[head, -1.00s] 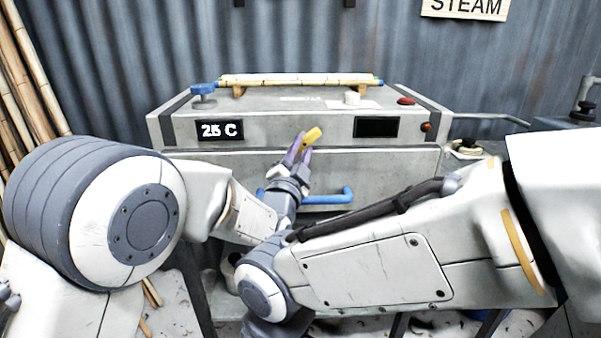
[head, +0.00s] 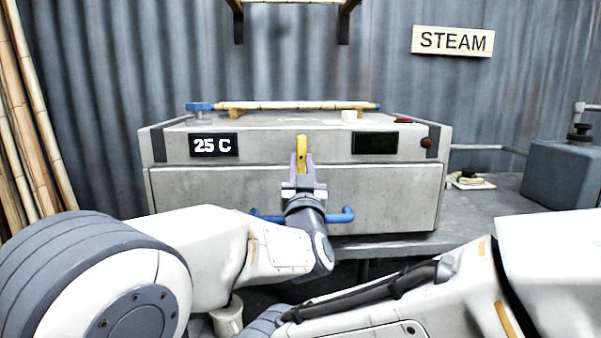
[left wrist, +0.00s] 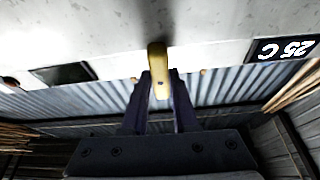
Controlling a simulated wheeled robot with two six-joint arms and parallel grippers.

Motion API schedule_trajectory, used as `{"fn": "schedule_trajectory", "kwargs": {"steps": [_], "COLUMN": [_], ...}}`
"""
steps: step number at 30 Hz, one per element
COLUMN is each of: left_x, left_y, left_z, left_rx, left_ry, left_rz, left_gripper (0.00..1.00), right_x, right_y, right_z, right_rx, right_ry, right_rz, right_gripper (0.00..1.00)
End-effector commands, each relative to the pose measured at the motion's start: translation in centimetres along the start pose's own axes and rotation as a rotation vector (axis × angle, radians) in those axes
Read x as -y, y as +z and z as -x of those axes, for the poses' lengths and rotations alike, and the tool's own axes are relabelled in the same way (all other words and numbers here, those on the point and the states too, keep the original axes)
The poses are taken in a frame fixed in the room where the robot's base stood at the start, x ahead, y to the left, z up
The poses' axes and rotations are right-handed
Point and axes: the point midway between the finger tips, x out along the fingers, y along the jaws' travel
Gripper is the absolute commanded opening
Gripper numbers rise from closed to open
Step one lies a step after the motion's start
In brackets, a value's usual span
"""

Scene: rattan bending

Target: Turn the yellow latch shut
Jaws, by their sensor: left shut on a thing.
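The yellow latch (head: 302,147) is on the front of the grey steam box (head: 200,190), at the middle of the seam between its upper part and its front door. It stands upright in the head view. My left gripper (head: 302,165) is shut on the latch, with its purple fingers on either side of it. In the left wrist view the latch (left wrist: 158,70) shows between the two fingers (left wrist: 160,95). My right arm crosses the lower right of the head view, but its gripper is not in view.
A blue handle (head: 347,215) runs across the door behind my left wrist. A "25 C" display (head: 214,145) and a dark display (head: 375,144) flank the latch. A bamboo pole (head: 290,105) lies on top of the box. A grey-blue block (head: 562,172) stands on the right.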

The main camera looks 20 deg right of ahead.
Motion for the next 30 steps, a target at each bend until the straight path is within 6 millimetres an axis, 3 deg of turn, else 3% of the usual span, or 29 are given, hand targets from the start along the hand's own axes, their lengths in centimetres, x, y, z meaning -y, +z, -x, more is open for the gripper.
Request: {"fn": "schedule_trajectory", "kwargs": {"steps": [20,21,23,30], "left_x": [-0.02,-0.02,-0.02,-0.04], "left_y": [0.07,0.07,0.06,0.03], "left_z": [-0.03,-0.03,-0.03,-0.02], "left_rx": [0.002,0.002,0.002,0.001], "left_ry": [-0.025,-0.025,-0.025,-0.024], "left_rz": [0.058,0.058,0.058,0.057], "left_gripper": [0.0,0.35,0.57,0.57], "right_x": [-0.04,-0.04,-0.04,-0.04], "right_y": [0.03,0.03,0.03,0.03], "right_z": [-0.52,-0.52,-0.52,-0.52], "right_rx": [0.0,0.0,0.0,0.0], "right_ry": [0.0,0.0,0.0,0.0], "right_rz": [0.0,0.0,0.0,0.0], "right_gripper": [0.6,0.6,0.6,0.6]}}
